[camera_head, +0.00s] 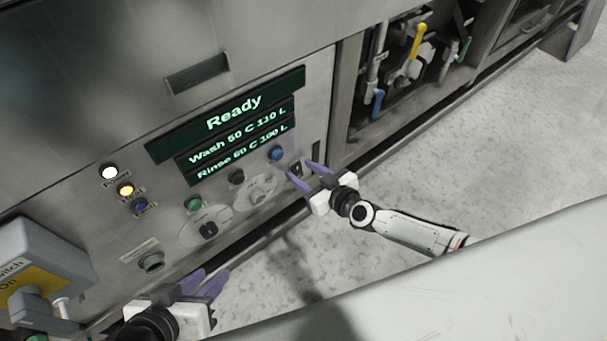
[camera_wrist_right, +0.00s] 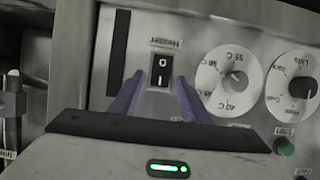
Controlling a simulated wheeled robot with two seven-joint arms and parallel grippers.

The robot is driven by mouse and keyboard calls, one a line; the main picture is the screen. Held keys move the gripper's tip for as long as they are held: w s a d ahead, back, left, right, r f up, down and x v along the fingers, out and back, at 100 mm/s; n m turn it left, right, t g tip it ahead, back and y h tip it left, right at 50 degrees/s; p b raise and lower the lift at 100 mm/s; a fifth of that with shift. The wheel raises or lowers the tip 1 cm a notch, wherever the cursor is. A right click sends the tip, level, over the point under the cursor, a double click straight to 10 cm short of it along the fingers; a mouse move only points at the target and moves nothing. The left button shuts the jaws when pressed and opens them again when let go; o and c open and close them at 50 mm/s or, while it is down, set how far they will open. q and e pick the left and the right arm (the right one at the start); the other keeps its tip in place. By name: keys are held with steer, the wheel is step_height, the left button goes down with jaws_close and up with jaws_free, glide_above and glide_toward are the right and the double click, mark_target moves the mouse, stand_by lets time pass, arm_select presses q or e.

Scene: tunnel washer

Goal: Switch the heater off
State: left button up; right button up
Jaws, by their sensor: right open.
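The heater switch (camera_wrist_right: 160,71) is a small black rocker with white 0 and I marks, under a "Heater" label (camera_wrist_right: 165,43) in the right wrist view, where the panel appears upside down. I cannot tell which side is pressed. In the head view the switch (camera_head: 296,169) is at the panel's lower right. My right gripper (camera_head: 299,171) is open, its purple fingers pointing at the panel on either side of the switch; they also flank it in the wrist view (camera_wrist_right: 159,80). Contact cannot be told. My left gripper (camera_head: 212,274) is open and empty at the lower left.
A display (camera_head: 235,125) reads "Ready" with wash and rinse settings. Dials (camera_head: 262,190) and a blue button (camera_head: 277,153) sit close left of the switch. A grey switch box (camera_head: 45,265) juts out at far left. Valves with coloured handles (camera_head: 417,42) stand right. The floor is clear.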

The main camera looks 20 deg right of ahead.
steer(key=c, duration=1.1)
steer(key=shift+o, duration=0.2)
steer(key=shift+f+b, duration=0.35)
steer(key=shift+b, duration=0.3)
steer(key=t+b, duration=0.1)
steer(key=b, duration=0.1)
steer(key=t+b, duration=0.1)
steer(key=b, duration=0.1)
steer(key=shift+s+d+f, duration=0.2)
steer(key=shift+f, duration=0.1)
steer(key=shift+d+f+t+y+b, duration=0.1)
steer(key=shift+f+t+y+b, duration=0.05)
steer(key=shift+t+y+b, duration=0.45)
arm_select(q)
steer(key=w+d+r+t+h, duration=0.1)
steer(key=d+r+t+h, duration=0.1)
steer(key=d+r, duration=0.1)
steer(key=shift+d+r+h, duration=0.4)
steer(key=shift+r, duration=0.45)
arm_select(e)
steer(key=shift+s+t, duration=0.1)
steer(key=shift+t, duration=0.5)
arm_select(q)
steer(key=shift+w, duration=0.1)
arm_select(e)
steer(key=o, duration=1.1)
steer(key=shift+c, duration=0.2)
steer(key=shift+s, duration=0.1)
